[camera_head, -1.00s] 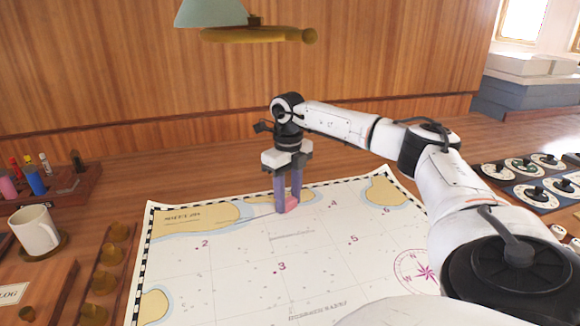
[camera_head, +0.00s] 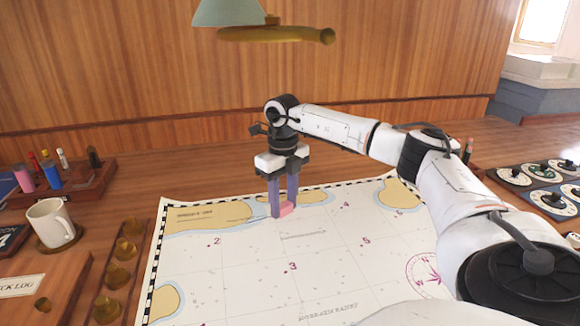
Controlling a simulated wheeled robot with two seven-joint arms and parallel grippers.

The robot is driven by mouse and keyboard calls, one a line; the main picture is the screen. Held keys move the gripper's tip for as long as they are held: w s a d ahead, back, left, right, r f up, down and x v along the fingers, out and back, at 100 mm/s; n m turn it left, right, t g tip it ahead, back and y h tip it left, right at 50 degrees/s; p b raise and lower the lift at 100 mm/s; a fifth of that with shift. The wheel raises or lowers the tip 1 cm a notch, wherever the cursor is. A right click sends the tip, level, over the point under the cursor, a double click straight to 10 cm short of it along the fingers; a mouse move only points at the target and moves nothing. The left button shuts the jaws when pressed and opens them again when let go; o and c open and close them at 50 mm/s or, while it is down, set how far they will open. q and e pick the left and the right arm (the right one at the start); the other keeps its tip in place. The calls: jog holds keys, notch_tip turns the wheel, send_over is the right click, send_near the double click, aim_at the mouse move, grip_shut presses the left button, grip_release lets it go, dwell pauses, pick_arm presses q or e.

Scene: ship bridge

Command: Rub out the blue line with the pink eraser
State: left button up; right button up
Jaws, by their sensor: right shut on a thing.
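My right gripper (camera_head: 283,208) is shut on the pink eraser (camera_head: 288,209). The eraser is low at the chart, near its far edge, beside a tan land shape. I cannot tell whether it touches the paper. The chart (camera_head: 230,290) lies flat on the wooden desk, with magenta numbers and a compass rose. I cannot make out a blue line on it; the fingers and eraser cover part of the paper there. My left gripper is not in view.
A white mug (camera_head: 50,222) stands on a coaster at the left. A pen rack (camera_head: 85,188) with coloured markers is behind it. Brass knobs line a wooden strip (camera_head: 108,305) beside the chart. A lamp (camera_head: 235,12) hangs above. Dial panels (camera_head: 535,185) lie at the right.

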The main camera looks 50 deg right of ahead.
aim_at(245, 224)
jog(key=shift+a, duration=0.15)
jog(key=shift+w+a, duration=0.35)
jog(key=shift+a, duration=0.2)
jog(key=shift+w+a, duration=0.3)
jog(key=shift+a, duration=0.2)
jog(key=shift+w+a, duration=0.3)
jog(key=shift+a, duration=0.25)
jog(key=shift+w+a, duration=0.3)
jog(key=shift+a, duration=0.2)
jog(key=shift+w+a, duration=0.1)
jog(key=shift+w+a, duration=0.3)
jog(key=shift+a, duration=0.2)
jog(key=shift+w+a, duration=0.25)
jog(key=shift+a, duration=0.25)
jog(key=shift+w+a, duration=0.35)
jog(key=shift+a, duration=0.2)
jog(key=shift+w+a, duration=0.3)
jog(key=shift+a, duration=0.2)
